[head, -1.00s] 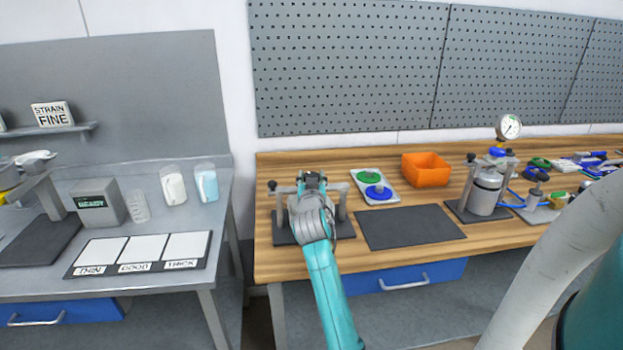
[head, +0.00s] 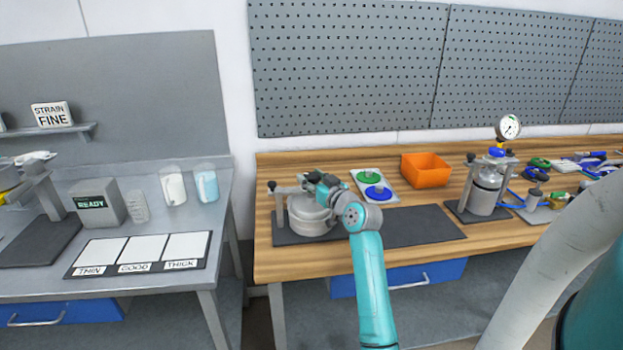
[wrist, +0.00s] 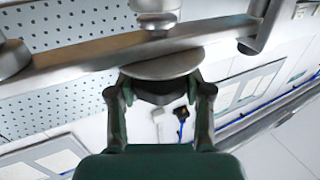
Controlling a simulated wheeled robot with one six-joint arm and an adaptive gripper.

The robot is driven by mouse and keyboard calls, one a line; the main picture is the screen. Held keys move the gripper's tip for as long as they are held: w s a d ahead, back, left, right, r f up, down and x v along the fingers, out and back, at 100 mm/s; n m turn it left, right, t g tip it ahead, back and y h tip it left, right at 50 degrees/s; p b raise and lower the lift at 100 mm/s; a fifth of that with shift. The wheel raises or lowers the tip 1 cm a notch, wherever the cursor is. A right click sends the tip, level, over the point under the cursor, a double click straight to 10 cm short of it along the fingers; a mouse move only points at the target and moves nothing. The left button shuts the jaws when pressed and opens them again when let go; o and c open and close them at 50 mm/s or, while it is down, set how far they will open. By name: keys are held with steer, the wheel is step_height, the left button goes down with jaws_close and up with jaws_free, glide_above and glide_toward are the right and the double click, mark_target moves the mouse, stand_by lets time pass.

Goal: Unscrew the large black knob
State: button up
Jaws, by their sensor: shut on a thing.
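The large black knob (wrist: 160,92) shows as a dark round shape under a metal disc in the wrist view. My gripper (wrist: 163,88) has a finger on each side of it and is shut on it. In the head view my gripper (head: 314,181) is over the clamp bar of a grey metal pot (head: 308,218), and it hides the large knob there. The pot stands on a dark mat at the left end of the wooden bench. A smaller black-topped post (head: 272,186) stands at the bar's left end.
A tray with a green disc (head: 368,177) and a blue disc (head: 379,193), and an orange bin (head: 427,170), lie right of the pot. A dark mat (head: 425,228) is bare. A second pot with a gauge (head: 508,127) stands further right.

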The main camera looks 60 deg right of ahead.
steer(key=shift+f+n+y, duration=0.25)
steer(key=shift+n+y, duration=0.15)
steer(key=shift+y, duration=0.1)
steer(key=o, duration=1.2)
steer(key=shift+r, duration=0.1)
steer(key=shift+s, duration=0.1)
steer(key=v, duration=1.1)
steer(key=shift+s+a, duration=0.1)
steer(key=shift+s, duration=0.3)
steer(key=shift+f, duration=0.2)
